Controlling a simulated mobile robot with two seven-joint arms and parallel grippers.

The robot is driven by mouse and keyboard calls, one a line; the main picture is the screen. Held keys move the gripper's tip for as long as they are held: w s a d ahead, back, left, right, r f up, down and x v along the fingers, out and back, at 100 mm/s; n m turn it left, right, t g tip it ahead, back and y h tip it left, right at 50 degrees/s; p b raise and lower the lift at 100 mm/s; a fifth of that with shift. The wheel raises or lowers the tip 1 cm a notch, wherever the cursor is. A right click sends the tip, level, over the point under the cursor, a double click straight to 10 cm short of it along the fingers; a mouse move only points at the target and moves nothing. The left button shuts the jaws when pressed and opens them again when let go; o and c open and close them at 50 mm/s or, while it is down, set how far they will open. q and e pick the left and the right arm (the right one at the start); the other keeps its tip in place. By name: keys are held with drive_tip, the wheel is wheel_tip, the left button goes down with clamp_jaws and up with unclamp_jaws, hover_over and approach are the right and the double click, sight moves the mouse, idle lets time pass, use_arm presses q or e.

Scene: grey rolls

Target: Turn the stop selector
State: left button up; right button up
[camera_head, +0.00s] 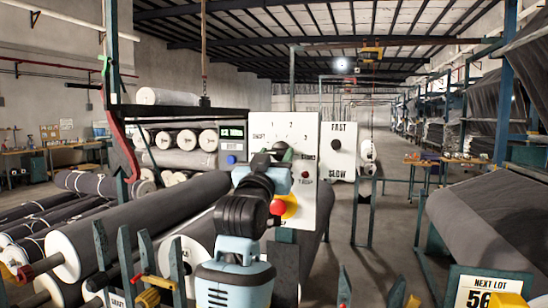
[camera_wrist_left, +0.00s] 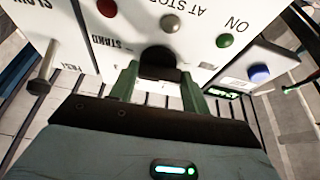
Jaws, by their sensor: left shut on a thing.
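The stop selector is a black knob (camera_wrist_left: 160,60) on a white control panel (camera_head: 318,190); the panel also shows upside down in the wrist view (camera_wrist_left: 130,22). Lettering near the knob reads "AT STOP" and "STAND", partly cut off. My left gripper (camera_head: 280,150) is at the panel's front. In the wrist view its two green fingers (camera_wrist_left: 163,88) are shut on the black knob, one on each side. In the head view the gripper and wrist hide most of the knob. My right gripper is in neither view.
A red push button (camera_head: 278,207) on yellow sits low on the panel, close to my wrist. A FAST/SLOW panel (camera_head: 338,152) with a black knob stands to the right. A box with a blue button (camera_head: 232,159) is left. Large grey rolls (camera_head: 150,225) fill the left.

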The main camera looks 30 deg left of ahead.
use_arm(q)
drive_tip(key=shift+d+n+y, duration=0.1)
drive_tip(key=shift+n+y, duration=0.5)
drive_tip(key=shift+n, duration=0.4)
drive_tip(key=shift+o, duration=0.2)
drive_tip(key=shift+n, duration=0.4)
drive_tip(key=shift+c, duration=0.2)
drive_tip(key=o, duration=1)
drive_tip(key=v, duration=0.7)
drive_tip(key=shift+s+d, duration=0.15)
drive_tip(key=shift+s, duration=0.2)
drive_tip(key=shift+f, duration=0.2)
